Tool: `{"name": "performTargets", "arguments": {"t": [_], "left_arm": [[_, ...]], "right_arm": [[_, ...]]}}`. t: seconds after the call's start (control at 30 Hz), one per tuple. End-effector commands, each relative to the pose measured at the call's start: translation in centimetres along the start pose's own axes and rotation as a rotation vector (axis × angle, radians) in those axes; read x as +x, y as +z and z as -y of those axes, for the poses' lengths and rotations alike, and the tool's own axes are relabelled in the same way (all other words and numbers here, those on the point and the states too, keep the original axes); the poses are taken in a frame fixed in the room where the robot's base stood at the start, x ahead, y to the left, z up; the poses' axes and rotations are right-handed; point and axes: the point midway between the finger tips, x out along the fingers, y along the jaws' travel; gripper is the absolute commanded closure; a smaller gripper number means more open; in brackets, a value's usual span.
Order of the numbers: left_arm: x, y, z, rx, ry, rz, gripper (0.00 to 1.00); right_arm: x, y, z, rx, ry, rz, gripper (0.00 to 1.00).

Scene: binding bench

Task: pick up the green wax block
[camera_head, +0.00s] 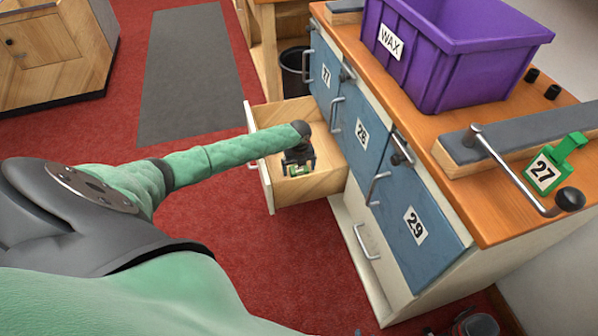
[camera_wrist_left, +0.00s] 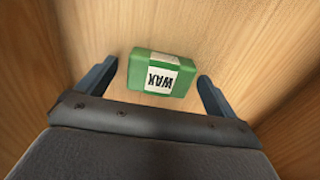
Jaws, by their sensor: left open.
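The green wax block (camera_wrist_left: 162,73) lies on the wooden floor of an open drawer, with a white label reading WAX. It also shows small in the head view (camera_head: 299,170), partly covered by my gripper. My left gripper (camera_wrist_left: 154,80) is open, its two fingers apart on either side of the block in the wrist view, with a gap on each side. In the head view my left gripper (camera_head: 298,163) reaches down into the drawer (camera_head: 265,189). I cannot tell how far the fingertips are above the drawer floor. My right gripper is not in view.
The drawer walls stand close around my gripper. The bench (camera_head: 470,207) has blue doors numbered 28 and 29. On its top are a purple WAX crate (camera_head: 470,62), a metal bar and a green clamp tagged 27 (camera_head: 548,168). Red carpet (camera_head: 255,250) lies below.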

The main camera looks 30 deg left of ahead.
Motion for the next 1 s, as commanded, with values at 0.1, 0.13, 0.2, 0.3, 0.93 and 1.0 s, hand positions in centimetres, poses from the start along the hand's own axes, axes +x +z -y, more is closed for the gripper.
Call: {"name": "performTargets", "arguments": {"t": [0.1,0.13,0.2,0.3,0.93,1.0], "left_arm": [[0.2,0.1,0.0,0.0,-0.001,0.001,0.06],[0.2,0.1,0.0,0.001,-0.001,0.001,0.06],[0.2,0.1,0.0,0.0,-0.001,0.001,0.06],[0.2,0.0,0.0,0.0,-0.001,0.001,0.2],[-1.8,0.1,0.1,0.001,-0.003,0.004,0.56],[-3.0,0.2,0.0,0.001,-0.002,0.005,0.56]], "right_arm": [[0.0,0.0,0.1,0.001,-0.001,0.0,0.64],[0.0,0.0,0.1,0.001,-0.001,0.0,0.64],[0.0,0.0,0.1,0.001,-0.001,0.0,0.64],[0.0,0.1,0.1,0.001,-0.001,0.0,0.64],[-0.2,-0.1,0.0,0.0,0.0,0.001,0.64],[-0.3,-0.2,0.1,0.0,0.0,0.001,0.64]]}}
